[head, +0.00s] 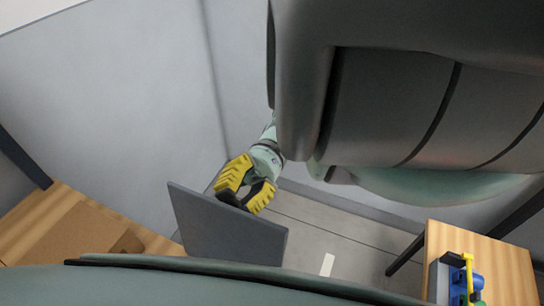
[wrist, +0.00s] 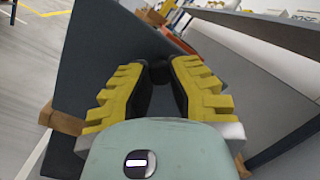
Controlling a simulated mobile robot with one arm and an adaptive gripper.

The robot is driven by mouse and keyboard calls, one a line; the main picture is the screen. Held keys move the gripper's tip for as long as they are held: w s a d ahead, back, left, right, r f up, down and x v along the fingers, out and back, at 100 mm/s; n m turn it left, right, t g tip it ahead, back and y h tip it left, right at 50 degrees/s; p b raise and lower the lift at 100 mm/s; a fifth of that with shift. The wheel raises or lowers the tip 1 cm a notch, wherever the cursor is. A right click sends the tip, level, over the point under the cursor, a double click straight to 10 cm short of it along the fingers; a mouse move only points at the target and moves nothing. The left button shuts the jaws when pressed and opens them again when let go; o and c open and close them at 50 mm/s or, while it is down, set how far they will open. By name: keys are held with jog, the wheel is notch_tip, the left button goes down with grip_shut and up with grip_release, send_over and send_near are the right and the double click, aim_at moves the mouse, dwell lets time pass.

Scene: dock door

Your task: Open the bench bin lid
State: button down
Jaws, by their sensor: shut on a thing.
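The bench bin lid (head: 225,232) is a flat dark grey panel standing steeply tilted at the lower middle of the head view. In the wrist view the lid (wrist: 100,60) is the large dark panel at the left and centre. My gripper (head: 242,197), with yellow ribbed fingers, is at the lid's upper edge. In the wrist view my gripper (wrist: 160,75) has its dark fingertips close together, shut on the lid at its edge. The exact grasp point is partly hidden by the fingers. The bin's body and inside cannot be made out.
A wooden bench (head: 40,210) with a brown box (head: 75,240) is at lower left. A wooden table (head: 500,262) with a tray of blue and yellow items (head: 468,280) is at lower right. Grey walls (head: 110,100) stand behind; floor shows between.

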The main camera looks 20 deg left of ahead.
dwell(0.4)
jog(key=c, duration=0.8)
grip_release()
jog(key=shift+o, duration=0.2)
